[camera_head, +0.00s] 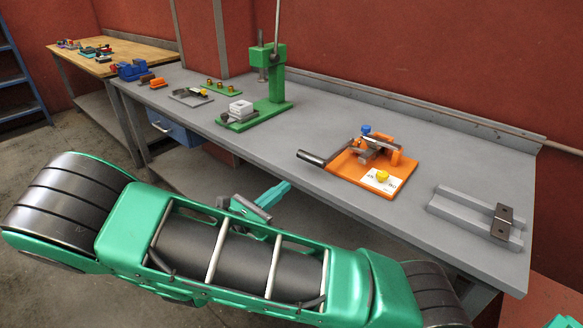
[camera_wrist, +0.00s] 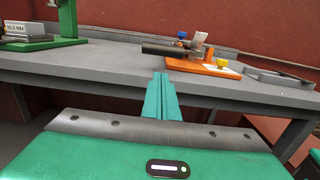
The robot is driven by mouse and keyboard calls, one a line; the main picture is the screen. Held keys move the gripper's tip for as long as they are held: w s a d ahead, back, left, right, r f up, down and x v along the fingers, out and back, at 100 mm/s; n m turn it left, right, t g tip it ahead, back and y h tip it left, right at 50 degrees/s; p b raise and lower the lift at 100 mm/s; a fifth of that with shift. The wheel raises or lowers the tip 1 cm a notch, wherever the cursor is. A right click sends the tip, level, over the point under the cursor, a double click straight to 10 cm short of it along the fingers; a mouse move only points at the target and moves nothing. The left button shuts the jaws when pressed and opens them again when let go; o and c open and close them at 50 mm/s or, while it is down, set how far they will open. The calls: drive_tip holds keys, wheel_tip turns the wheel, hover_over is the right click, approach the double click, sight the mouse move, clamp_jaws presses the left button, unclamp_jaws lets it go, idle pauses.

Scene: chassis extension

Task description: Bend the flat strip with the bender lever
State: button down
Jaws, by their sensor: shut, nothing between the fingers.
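The orange bender (camera_head: 372,178) stands on the grey workbench toward its right front; it also shows in the wrist view (camera_wrist: 203,67). Its lever (camera_head: 312,157) has a dark handle pointing left, toward the front edge; the handle also shows in the wrist view (camera_wrist: 160,49). My gripper (camera_head: 283,187) is shut and empty, before the bench front, apart from the lever. Its fingers (camera_wrist: 161,82) touch each other.
A green press (camera_head: 270,80) stands to the left on the bench. A grey channel piece with a dark plate (camera_head: 501,220) lies at the right. The bench top (camera_head: 300,120) between press and bender is clear. The bench's front edge lies between my gripper and the bender.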

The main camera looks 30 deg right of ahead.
sight(301, 178)
drive_tip(key=x, duration=1)
drive_tip(key=shift+w, duration=0.2)
drive_tip(key=shift+a, duration=0.1)
